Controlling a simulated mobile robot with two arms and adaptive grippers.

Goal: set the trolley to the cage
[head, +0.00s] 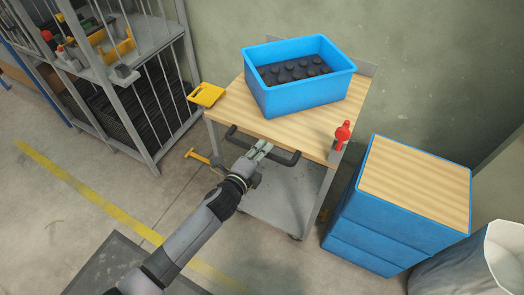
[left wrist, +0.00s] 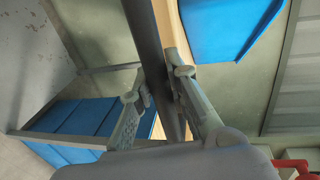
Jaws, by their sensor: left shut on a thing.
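The trolley (head: 225,107) has a wooden top and a grey lower shelf (head: 275,205), and stands against the wall in the middle of the head view. A dark bar handle (head: 287,159) runs along its near side. My left gripper (head: 264,149) is shut on this handle near its middle. In the left wrist view the dark handle (left wrist: 147,45) passes between the fingers of my left gripper (left wrist: 162,88). The cage (head: 160,100), with grey posts and bars, stands to the left of the trolley with a gap between them. My right gripper is not in view.
A blue crate (head: 305,97) with dark round-topped items sits on the trolley, with a yellow object (head: 206,95) and a red object (head: 342,133) at its edges. A blue wood-topped unit (head: 415,182) stands close on the right. The floor in front is mostly clear, with a yellow line (head: 80,190).

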